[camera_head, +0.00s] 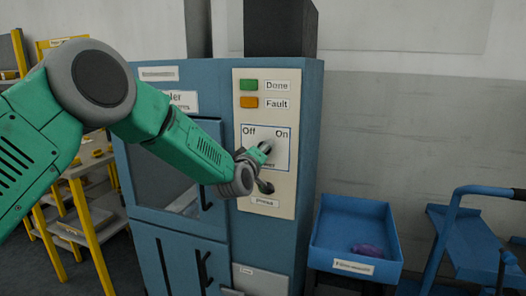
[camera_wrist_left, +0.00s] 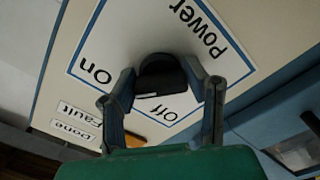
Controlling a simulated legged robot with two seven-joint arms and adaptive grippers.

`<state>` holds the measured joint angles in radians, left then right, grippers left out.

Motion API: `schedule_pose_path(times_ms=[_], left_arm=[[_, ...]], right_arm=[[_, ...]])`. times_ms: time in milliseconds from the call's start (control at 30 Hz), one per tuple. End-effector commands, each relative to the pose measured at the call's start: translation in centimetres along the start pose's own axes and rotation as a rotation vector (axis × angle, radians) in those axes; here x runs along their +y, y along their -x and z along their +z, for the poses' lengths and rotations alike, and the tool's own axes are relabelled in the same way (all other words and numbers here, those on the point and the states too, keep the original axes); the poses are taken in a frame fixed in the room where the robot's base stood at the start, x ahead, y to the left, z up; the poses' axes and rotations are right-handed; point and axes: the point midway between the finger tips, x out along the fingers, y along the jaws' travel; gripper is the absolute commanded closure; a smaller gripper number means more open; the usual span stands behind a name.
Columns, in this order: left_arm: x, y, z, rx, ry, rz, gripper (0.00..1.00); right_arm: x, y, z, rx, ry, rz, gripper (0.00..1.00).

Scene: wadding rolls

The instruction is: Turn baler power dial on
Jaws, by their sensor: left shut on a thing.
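The blue baler (camera_head: 228,255) carries a cream control panel (camera_head: 287,190) with a white dial plate (camera_head: 280,150) marked "Off" at left and "On" at right. The black power dial (camera_wrist_left: 162,76) shows in the left wrist view, on the plate lettered On, Off and Power. My left gripper (camera_wrist_left: 166,88) has one finger on each side of the dial and is shut on it. In the head view the gripper (camera_head: 262,163) covers much of the dial. My right gripper is not in view.
A green Done lamp (camera_head: 249,85) and an orange Fault lamp (camera_head: 248,102) sit above the plate. A blue bin (camera_head: 352,220) with a purple item (camera_head: 367,250) stands right of the baler, then a blue cart (camera_head: 470,240). Yellow-framed shelves (camera_head: 98,250) stand at left.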

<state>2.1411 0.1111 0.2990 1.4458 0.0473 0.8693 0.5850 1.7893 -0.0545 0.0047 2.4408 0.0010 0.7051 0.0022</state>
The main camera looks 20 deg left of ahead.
Motion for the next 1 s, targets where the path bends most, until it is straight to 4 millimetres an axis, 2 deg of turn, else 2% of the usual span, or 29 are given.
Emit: schedule_pose_path(times_ms=[33,367,867,900,933,1000], left_arm=[[-0.68,0.29,0.98,-0.021,-0.028,-0.014,0.88],[-0.79,0.28,0.99,-0.022,-0.142,-0.013,0.88],[-0.84,0.27,0.98,-0.021,-0.158,-0.013,0.88],[-0.84,0.27,0.98,-0.021,-0.158,-0.013,0.52],[-0.83,0.26,0.95,-0.020,-0.158,-0.013,0.42],[-0.76,0.22,0.83,-0.018,-0.158,-0.011,0.38]], right_arm=[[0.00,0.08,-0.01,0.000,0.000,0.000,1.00],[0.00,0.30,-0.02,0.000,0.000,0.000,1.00],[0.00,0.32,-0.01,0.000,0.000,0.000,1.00],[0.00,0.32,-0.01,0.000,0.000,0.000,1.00],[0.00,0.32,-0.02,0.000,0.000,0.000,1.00],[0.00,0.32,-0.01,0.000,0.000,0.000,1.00]])
